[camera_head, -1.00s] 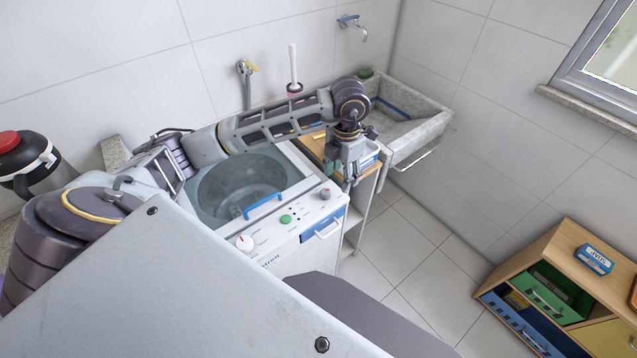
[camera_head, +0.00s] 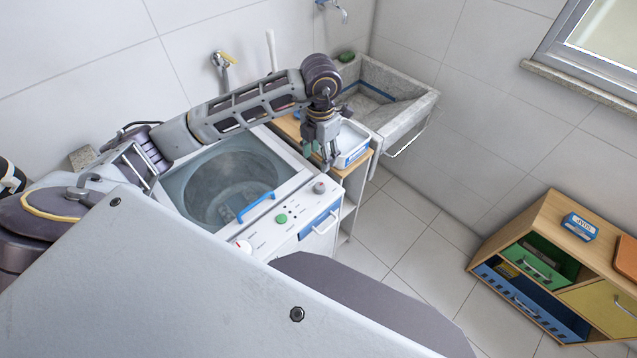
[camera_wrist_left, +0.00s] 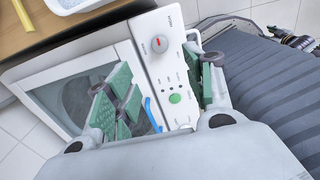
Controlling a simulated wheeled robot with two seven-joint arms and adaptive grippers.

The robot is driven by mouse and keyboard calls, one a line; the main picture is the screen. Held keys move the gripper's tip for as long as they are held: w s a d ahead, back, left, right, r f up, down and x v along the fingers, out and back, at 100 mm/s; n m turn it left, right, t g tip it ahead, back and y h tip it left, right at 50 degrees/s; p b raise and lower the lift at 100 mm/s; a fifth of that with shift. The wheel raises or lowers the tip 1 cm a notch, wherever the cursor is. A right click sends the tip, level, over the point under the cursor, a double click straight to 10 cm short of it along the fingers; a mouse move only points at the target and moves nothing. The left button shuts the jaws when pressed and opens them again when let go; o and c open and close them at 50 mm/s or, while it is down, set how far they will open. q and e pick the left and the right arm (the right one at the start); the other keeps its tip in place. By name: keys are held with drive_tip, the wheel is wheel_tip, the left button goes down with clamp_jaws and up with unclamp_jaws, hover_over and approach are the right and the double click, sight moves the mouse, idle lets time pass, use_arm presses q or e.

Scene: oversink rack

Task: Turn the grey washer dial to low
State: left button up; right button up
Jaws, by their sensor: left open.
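The grey washer dial (camera_head: 319,187) is a small round knob at the right end of the washer's white control panel. In the left wrist view the dial (camera_wrist_left: 159,44) carries a red mark; the small lettering around it is too small to read. My left gripper (camera_head: 325,158) hangs fingers down just behind and above the dial, apart from it. It is open and empty. In the left wrist view its green-padded fingers (camera_wrist_left: 163,88) are spread on either side of the panel.
The panel also has a green button (camera_head: 281,218) and a white dial with a red mark (camera_head: 243,247). The washer's lid (camera_head: 230,180) has a blue handle (camera_head: 258,207). A wooden-topped shelf with a white-and-blue tub (camera_head: 352,145) stands beside the washer. Open floor lies to the right.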

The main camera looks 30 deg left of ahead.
sight(320, 186)
use_arm(q)
drive_tip(key=shift+f+p, duration=0.8)
drive_tip(key=shift+f, duration=6.15)
drive_tip(key=shift+c, duration=0.4)
drive_tip(key=c, duration=1)
